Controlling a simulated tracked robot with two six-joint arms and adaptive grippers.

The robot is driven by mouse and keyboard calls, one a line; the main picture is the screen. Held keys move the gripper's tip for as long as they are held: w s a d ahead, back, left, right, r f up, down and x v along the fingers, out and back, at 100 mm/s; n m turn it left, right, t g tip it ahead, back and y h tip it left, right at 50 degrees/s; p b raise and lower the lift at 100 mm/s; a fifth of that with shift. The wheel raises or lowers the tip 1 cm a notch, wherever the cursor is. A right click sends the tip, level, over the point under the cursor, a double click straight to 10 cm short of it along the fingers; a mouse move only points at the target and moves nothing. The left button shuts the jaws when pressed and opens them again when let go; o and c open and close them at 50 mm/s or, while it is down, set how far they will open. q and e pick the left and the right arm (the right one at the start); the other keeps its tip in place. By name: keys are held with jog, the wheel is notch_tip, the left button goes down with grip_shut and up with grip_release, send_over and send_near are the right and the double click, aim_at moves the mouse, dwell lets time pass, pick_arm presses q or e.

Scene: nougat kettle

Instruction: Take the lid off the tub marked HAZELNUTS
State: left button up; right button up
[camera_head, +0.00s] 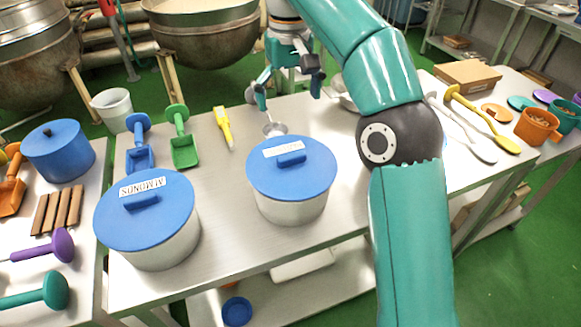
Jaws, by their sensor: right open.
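A white tub with a blue lid (305,177) stands on the steel table, in the middle of the view. Its lid is on, with a blue bar handle and a white label (283,147) too small to read. A second white tub with a blue lid (165,222), marked ALMONDS, stands to its left, also covered. No HAZELNUTS marking is legible. My right gripper (289,96) is open and empty, beyond the middle tub near the table's far edge, apart from the lid. My left gripper is out of view.
A small metal utensil (275,129) lies just behind the middle tub. A yellow tool (224,128), a green scoop (183,148) and a blue scoop (139,155) lie to the left. My right arm hides table on the right. Front right table looks bare.

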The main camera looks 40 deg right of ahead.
jog(key=b, duration=0.4)
send_over(291, 155)
jog(key=f, duration=0.8)
jog(key=shift+s+a+f, duration=0.1)
jog(key=shift+a+f, duration=0.15)
jog(key=shift+f, duration=0.05)
jog(key=shift+d+f+b, duration=0.15)
jog(key=shift+f+b, duration=0.15)
jog(key=shift+f, duration=1.2)
jog(key=shift+d+f+b, duration=0.1)
jog(key=shift+f+b, duration=0.2)
jog(key=shift+f, duration=1.15)
jog(key=c, duration=1.2)
jog(key=shift+r, duration=0.1)
